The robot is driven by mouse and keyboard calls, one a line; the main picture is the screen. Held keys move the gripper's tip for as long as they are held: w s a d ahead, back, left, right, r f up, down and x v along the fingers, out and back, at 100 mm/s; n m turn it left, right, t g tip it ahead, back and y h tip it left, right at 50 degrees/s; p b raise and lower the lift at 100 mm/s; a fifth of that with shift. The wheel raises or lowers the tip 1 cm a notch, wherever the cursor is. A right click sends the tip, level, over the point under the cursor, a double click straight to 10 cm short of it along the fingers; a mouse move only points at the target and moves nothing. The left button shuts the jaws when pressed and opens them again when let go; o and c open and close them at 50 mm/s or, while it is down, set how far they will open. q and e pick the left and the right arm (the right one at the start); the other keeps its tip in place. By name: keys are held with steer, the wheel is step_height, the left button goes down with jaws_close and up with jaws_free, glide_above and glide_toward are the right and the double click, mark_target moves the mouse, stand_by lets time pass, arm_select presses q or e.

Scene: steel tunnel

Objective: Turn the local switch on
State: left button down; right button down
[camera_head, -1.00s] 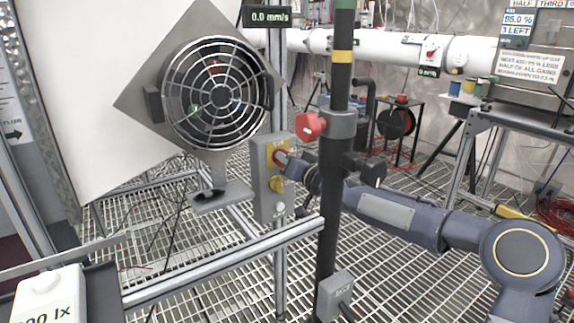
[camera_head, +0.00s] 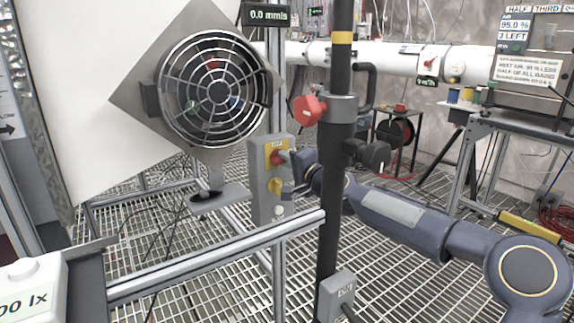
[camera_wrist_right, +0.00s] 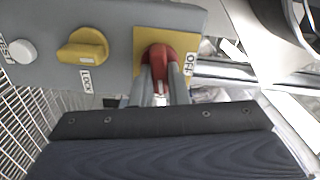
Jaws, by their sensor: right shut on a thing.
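The local switch is a grey box (camera_head: 262,207) on the metal frame post, left of the dark pole in the head view. It has a red knob (camera_head: 277,157) on a yellow plate, a yellow knob (camera_head: 275,186) and a white button (camera_head: 278,210). My right gripper (camera_wrist_right: 160,82) is shut on the red knob (camera_wrist_right: 158,55), one finger on each side. An OFF label (camera_wrist_right: 190,64) is right of the knob in the wrist view; the yellow knob (camera_wrist_right: 83,46) has a LOCK label. The pole partly hides my right wrist. My left gripper is out of view.
The dark upright pole (camera_head: 333,180) with a red-handled clamp (camera_head: 308,109) stands in front of my right forearm. A caged fan (camera_head: 215,90) is left of the switch. A display above reads 0.0 mm/s (camera_head: 267,15). A frame rail (camera_head: 215,258) runs below.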

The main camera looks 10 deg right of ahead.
steer(key=shift+f+m, duration=0.15)
steer(key=shift+m, duration=0.85)
steer(key=c, duration=1.4)
jaws_free()
steer(key=b+v, duration=0.2)
steer(key=v, duration=0.6)
